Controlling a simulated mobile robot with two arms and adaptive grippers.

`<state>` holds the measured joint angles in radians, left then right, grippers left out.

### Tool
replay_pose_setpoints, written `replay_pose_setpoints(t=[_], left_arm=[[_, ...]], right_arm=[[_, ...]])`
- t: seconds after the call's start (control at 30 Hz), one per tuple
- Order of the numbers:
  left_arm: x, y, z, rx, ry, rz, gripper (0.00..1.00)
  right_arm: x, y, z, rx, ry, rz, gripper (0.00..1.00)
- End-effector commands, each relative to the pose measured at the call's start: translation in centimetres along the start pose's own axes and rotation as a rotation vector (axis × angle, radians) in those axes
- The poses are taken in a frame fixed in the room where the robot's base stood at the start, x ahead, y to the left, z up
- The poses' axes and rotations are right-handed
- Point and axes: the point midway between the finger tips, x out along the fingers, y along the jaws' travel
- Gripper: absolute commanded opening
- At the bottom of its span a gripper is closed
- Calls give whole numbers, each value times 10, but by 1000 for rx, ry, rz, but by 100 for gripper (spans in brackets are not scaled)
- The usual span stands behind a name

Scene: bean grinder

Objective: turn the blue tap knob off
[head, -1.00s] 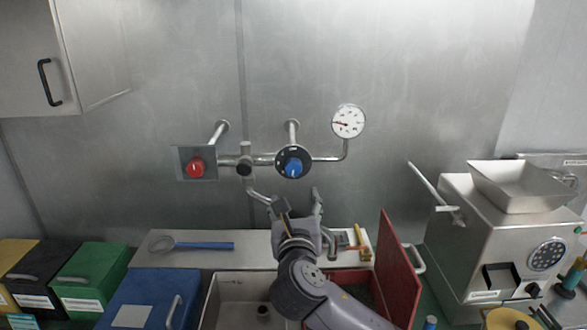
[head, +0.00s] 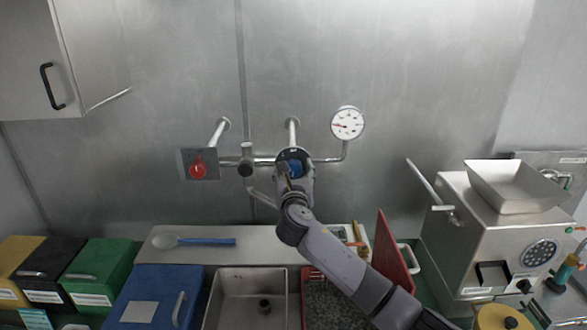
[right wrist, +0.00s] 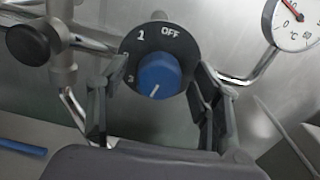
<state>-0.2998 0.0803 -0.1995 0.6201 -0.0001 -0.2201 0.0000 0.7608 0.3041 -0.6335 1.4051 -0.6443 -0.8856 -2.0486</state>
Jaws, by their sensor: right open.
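The blue tap knob (head: 296,168) sits on a black round dial on the wall pipe, partly hidden by my right gripper (head: 294,176) in the head view. In the right wrist view the blue knob (right wrist: 158,77) is clear. Its dial (right wrist: 135,52) reads OFF at the upper right, 1 at the upper left and 2 at the left. The white mark on the knob points down and slightly left, away from OFF. My right gripper is open, with one finger on each side of the knob; I see no clear contact. My left gripper is not in view.
A red knob (head: 198,170) and a dark valve knob (head: 245,169) are left of the dial. A gauge (head: 347,123) is at its upper right. The grinder (head: 500,230) stands at right.

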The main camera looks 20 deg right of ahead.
Motion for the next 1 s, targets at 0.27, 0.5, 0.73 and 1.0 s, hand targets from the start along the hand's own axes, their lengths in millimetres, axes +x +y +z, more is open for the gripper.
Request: replay_pose_setpoints(t=[0.27, 0.5, 0.73, 1.0], left_arm=[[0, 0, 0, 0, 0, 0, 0], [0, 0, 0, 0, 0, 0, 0], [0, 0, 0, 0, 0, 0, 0], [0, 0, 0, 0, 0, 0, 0]], right_arm=[[2, 0, 0, 0, 0, 1, 59], [2, 0, 0, 0, 0, 0, 45], [2, 0, 0, 0, 0, 0, 30], [2, 0, 0, 0, 0, 1, 12]])
